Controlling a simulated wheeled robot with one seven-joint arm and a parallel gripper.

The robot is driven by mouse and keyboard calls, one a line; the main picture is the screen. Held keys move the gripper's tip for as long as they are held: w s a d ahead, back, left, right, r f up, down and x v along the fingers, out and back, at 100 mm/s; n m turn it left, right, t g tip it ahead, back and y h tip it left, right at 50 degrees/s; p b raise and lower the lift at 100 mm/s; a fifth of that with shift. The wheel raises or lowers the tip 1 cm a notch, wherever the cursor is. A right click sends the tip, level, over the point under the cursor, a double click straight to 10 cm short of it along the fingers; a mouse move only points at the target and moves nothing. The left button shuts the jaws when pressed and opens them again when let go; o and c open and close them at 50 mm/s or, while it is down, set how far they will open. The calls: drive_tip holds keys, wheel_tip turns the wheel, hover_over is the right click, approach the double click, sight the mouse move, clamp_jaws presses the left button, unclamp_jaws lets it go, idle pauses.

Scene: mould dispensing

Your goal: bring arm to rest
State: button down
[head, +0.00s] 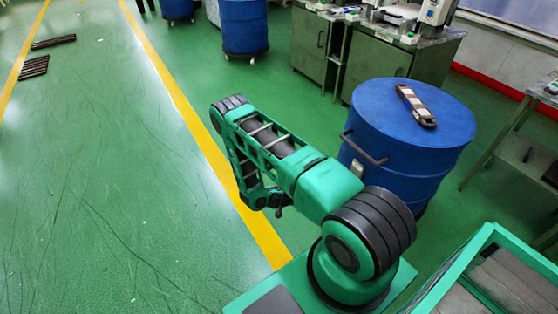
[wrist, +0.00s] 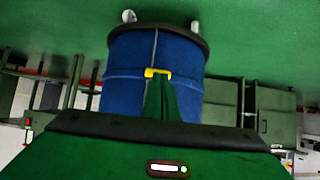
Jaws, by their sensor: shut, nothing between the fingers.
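My green and black arm (head: 320,185) is folded at the elbow, its forearm hanging down to the left of the blue drum (head: 405,130). My gripper (wrist: 157,73) shows in the wrist view as narrow green fingers with yellow tips, shut and empty. In the head view, the hand is small and partly hidden behind the upper arm. A blue drum (wrist: 130,55) with wheels appears upside down beyond the fingers in the wrist view, apart from them as far as I can tell.
A brown elongated piece (head: 416,104) lies on the drum lid. A green-framed tray (head: 450,277) is at the lower right. Green cabinets (head: 375,62) and more blue drums (head: 245,27) stand behind. Dark slatted pieces (head: 34,67) lie far left. The left floor is mostly clear.

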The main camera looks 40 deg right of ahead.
drive_tip(key=w+r+g+y, duration=0.1)
drive_tip(key=w+r, duration=0.1)
drive_tip(key=r, duration=0.7)
drive_tip(key=w+r+y, duration=0.1)
drive_tip(key=w+r, duration=0.1)
drive_tip(key=r, duration=0.6)
drive_tip(key=s+a+r+n+y, duration=0.1)
drive_tip(key=s+r+n+y, duration=0.1)
drive_tip(key=r, duration=0.7)
drive_tip(key=s+a+r+n+y, duration=0.1)
drive_tip(key=s+r, duration=0.1)
drive_tip(key=r, duration=0.7)
drive_tip(key=s+a+r+n+t+y, duration=0.1)
drive_tip(key=s+a+r+n+y, duration=0.2)
drive_tip(key=s+a+r, duration=0.4)
drive_tip(key=s+a+r+n+y, duration=0.3)
drive_tip(key=s+a+r+n, duration=0.3)
drive_tip(key=s+r, duration=0.6)
drive_tip(key=s+a, duration=0.1)
drive_tip(key=s, duration=0.2)
drive_tip(key=shift+a+r+t, duration=0.25)
drive_tip(key=shift+t, duration=0.15)
